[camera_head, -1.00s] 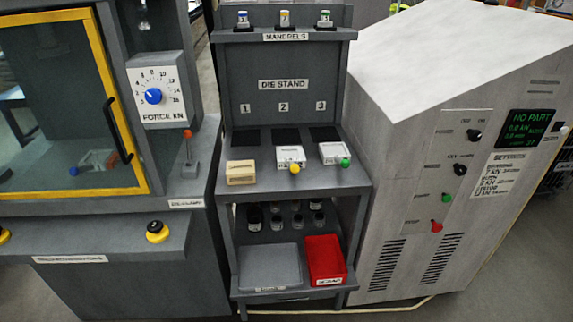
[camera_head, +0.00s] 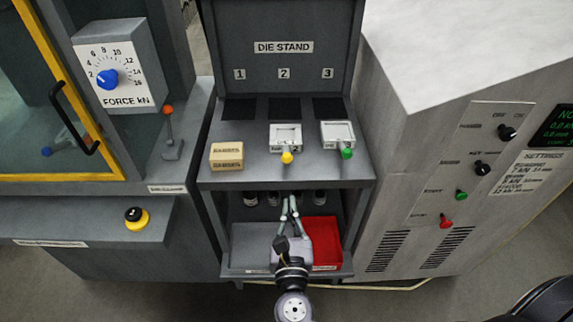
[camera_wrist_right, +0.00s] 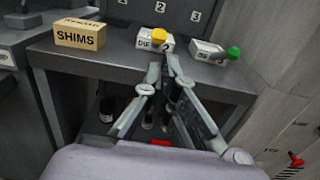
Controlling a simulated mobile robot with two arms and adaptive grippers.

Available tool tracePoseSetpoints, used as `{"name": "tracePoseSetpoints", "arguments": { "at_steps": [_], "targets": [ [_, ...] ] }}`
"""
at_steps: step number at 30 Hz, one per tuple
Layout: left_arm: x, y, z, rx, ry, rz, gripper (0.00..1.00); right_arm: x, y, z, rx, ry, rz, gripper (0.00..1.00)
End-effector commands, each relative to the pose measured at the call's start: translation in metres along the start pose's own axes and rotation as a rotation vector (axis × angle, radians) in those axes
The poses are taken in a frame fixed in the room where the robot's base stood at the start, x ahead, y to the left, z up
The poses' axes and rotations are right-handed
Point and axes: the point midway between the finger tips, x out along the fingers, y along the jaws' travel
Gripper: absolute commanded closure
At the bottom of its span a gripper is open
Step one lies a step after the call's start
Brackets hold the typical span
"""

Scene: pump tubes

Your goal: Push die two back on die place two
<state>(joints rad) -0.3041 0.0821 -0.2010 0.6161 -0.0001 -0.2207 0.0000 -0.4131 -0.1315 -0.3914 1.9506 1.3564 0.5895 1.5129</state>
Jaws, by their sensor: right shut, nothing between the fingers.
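Die two (camera_head: 285,134) is a pale block with a yellow knob at its front. It sits on the stand's shelf below the number 2, in front of the dark patch of die place two (camera_head: 284,109). My right gripper (camera_head: 289,200) is shut and empty, in front of the shelf's front edge and below die two's knob, apart from it. In the right wrist view, die two (camera_wrist_right: 148,42) shows just beyond the closed fingertips (camera_wrist_right: 168,58). My left gripper is not in view.
A similar die with a green knob (camera_head: 337,133) stands to the right, below the number 3. A tan shims box (camera_head: 227,157) stands to the left. A red bin (camera_head: 323,243) is on the lower shelf. The press is left, a grey cabinet (camera_head: 430,140) right.

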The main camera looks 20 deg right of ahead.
Motion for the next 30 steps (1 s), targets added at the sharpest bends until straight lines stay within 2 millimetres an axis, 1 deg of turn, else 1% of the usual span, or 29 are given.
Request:
{"name": "tracePoseSetpoints", "arguments": {
  "at_steps": [1, 4, 9, 12, 15, 18, 21, 30],
  "targets": [
    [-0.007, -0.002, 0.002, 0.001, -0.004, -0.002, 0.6, 0.011, 0.0, 0.005, -0.001, -0.004, -0.001, 1.0],
    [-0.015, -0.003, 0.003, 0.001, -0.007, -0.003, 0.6, 0.034, 0.0, 0.006, -0.003, -0.004, -0.001, 1.0],
    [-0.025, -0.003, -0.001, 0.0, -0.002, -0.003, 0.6, 0.07, 0.001, 0.005, -0.006, -0.003, 0.001, 1.0],
    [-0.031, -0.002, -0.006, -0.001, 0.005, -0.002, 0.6, 0.088, 0.0, 0.004, -0.006, -0.003, 0.0, 1.0],
    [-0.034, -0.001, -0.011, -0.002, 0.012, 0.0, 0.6, 0.102, 0.0, 0.003, -0.007, -0.002, 0.001, 1.0],
    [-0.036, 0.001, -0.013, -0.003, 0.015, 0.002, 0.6, 0.111, 0.0, 0.002, -0.006, -0.001, 0.001, 1.0],
    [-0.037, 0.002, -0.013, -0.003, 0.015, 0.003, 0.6, 0.116, 0.0, 0.001, -0.005, -0.001, 0.001, 1.0],
    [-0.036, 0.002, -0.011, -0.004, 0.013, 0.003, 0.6, 0.117, 0.0, 0.0, -0.005, 0.0, 0.001, 1.0]
  ]
}}
